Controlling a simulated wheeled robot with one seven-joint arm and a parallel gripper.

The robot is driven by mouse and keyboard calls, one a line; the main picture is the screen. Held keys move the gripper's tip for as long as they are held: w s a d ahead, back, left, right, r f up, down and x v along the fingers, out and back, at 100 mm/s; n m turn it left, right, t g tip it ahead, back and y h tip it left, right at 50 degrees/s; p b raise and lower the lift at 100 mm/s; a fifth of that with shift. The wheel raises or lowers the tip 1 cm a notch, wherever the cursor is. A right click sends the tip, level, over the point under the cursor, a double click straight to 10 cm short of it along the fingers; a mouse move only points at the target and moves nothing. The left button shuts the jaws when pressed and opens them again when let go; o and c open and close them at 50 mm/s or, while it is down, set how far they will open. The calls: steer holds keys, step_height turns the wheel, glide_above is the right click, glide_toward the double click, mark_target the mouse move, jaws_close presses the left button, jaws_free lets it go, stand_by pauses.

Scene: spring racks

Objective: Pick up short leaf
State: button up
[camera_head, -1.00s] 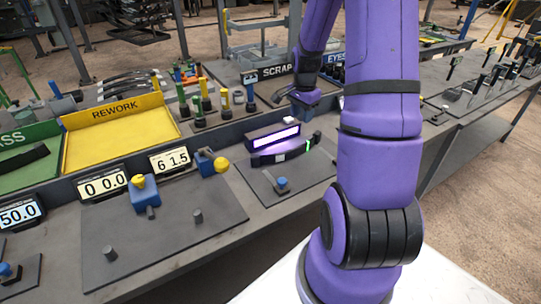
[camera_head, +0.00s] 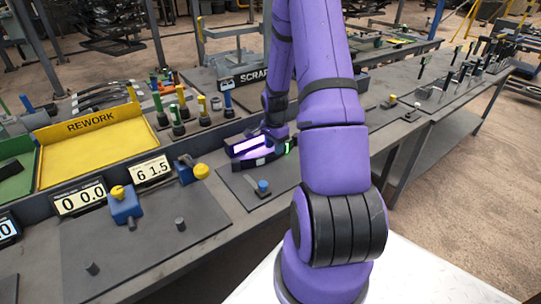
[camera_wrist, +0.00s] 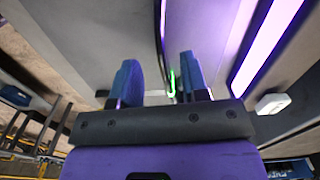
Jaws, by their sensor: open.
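The leaf appears to be the dark curved strip (camera_head: 257,163) in front of the lit bar on the bench, with a green glow at its right end. In the wrist view a thin dark edge (camera_wrist: 162,32), probably this leaf, runs down toward the gap between my fingers, with a green light at its lower end. My gripper (camera_wrist: 160,82) is open, its two blue fingertips on either side of that line. In the head view my gripper (camera_head: 276,134) is low beside the lit bar, partly hidden by my arm. Contact with the leaf cannot be told.
The glowing lit bar (camera_head: 243,146) stands close behind the strip. A plate with a blue-topped knob (camera_head: 263,187) lies in front. The yellow REWORK tray (camera_head: 90,150), gauge displays (camera_head: 151,172) and several coloured-handled tools (camera_head: 178,120) are to the left.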

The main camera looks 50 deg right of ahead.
mark_target(273, 153)
steer(key=f, duration=0.4)
steer(key=shift+w+a, duration=0.15)
steer(key=shift+w, duration=0.05)
jaws_close()
steer(key=shift+r, duration=0.1)
